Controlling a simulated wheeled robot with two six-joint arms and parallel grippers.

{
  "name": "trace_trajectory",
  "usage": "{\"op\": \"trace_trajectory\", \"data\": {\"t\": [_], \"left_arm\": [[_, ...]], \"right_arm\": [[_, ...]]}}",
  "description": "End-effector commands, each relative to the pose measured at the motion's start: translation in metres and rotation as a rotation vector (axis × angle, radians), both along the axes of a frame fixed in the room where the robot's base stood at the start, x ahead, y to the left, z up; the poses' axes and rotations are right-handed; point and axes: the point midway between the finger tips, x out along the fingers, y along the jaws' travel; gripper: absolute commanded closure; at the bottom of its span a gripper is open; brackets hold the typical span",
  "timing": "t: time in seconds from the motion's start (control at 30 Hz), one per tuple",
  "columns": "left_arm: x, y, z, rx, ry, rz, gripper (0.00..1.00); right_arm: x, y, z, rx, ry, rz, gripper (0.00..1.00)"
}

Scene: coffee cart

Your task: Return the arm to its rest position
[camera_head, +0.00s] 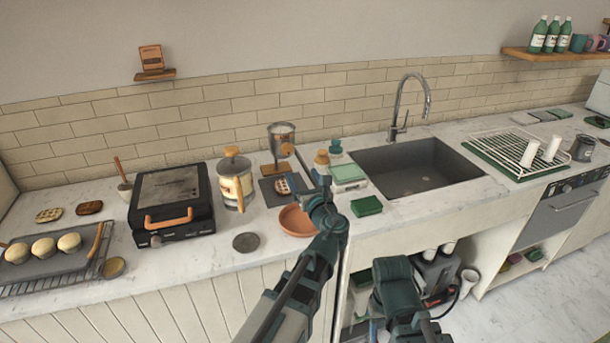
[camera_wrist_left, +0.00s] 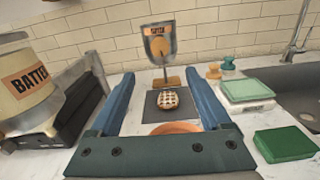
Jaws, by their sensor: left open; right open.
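My left arm reaches up from the bottom centre in the head view. Its gripper (camera_head: 302,184) is over the counter, in front of the dark square mat (camera_head: 270,198). In the left wrist view the two blue fingers of this gripper (camera_wrist_left: 162,92) stand wide apart with nothing held between them. Beyond them a round waffle-patterned pastry (camera_wrist_left: 168,100) lies on the mat (camera_wrist_left: 184,112). A teal part of my right arm (camera_head: 394,278) shows at the bottom of the head view, in front of the counter; its gripper fingers cannot be made out.
A terracotta dish (camera_head: 296,221) lies below my left gripper. A green box (camera_head: 366,206), a scale (camera_head: 349,175) and small bottles stand to its right, before the sink (camera_head: 418,172). A black grill (camera_head: 170,203) and batter container (camera_head: 235,180) stand left. A metal dispenser (camera_head: 281,137) stands behind.

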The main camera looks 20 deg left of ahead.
Motion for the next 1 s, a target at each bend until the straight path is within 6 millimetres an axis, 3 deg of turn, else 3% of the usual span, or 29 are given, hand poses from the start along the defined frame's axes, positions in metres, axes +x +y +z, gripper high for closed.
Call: {"op": "trace_trajectory", "data": {"t": [0.17,0.27,0.37,0.47,0.57,0.7,0.83,1.0], "left_arm": [[0.0,0.0,-0.001,-0.01,-0.002,0.002,0.19],[-0.008,0.002,-0.01,-0.12,-0.028,0.031,0.19],[-0.027,0.003,-0.037,-0.392,-0.089,0.118,0.19],[-0.057,-0.003,-0.078,-0.762,-0.168,0.278,0.19],[-0.094,-0.021,-0.124,-1.115,-0.237,0.498,0.19],[-0.152,-0.064,-0.177,-1.491,-0.307,0.877,0.19],[-0.203,-0.106,-0.205,-1.677,-0.344,1.227,0.19],[-0.248,-0.144,-0.217,-1.743,-0.366,1.547,0.19]], "right_arm": [[0.0,0.0,0.0,0.0,0.0,0.0,0.5],[0.0,0.0,0.0,0.0,0.0,0.0,0.5],[0.0,0.0,0.0,0.0,0.0,0.0,0.5],[0.0,0.0,0.0,0.0,0.0,0.0,0.5],[0.0,0.0,0.0,0.0,0.0,0.0,0.5],[0.0,0.0,0.0,0.0,0.0,0.0,0.5],[0.0,0.0,0.0,0.0,0.0,0.0,0.5],[0.0,0.0,0.0,0.0,0.0,0.0,0.5]]}}
